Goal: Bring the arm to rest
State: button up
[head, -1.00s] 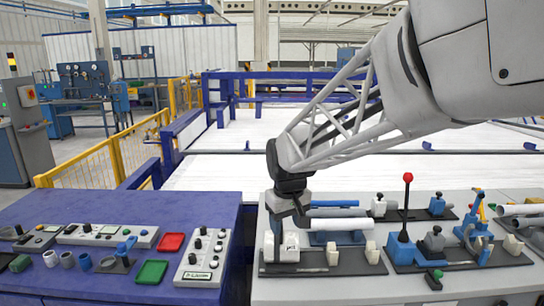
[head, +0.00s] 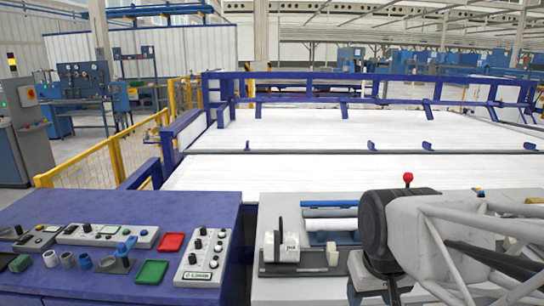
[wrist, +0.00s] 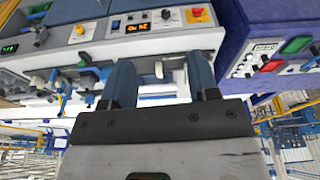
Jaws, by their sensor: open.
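My arm (head: 450,235) fills the lower right of the head view, its dark joint (head: 375,225) in front of the right workbench. My gripper (wrist: 160,80) shows in the wrist view with two blue fingers apart and nothing between them. Its fingers cannot be made out in the head view. The wrist view looks across a bench with control panels, tilted. A blue rack (head: 320,238) on the right bench bears pipes, with a white pipe (head: 332,224) in front. My gripper is clear of them.
A white block with a black handle (head: 280,246) stands left of the rack. A red-knobbed lever (head: 408,178) shows behind my arm. The purple bench (head: 60,215) at left holds control boxes, a red tray (head: 171,242) and a green tray (head: 152,272). My arm hides much of the right bench.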

jog(key=shift+m, duration=0.4)
jog(key=s, duration=0.1)
jog(key=s+d+f, duration=0.1)
jog(key=s, duration=0.2)
jog(key=shift+s+d+f, duration=0.2)
jog(key=shift+s+d, duration=0.05)
jog(key=shift+s, duration=0.05)
jog(key=shift+w+r, duration=0.1)
jog(key=shift+w, duration=0.05)
dwell(1.4)
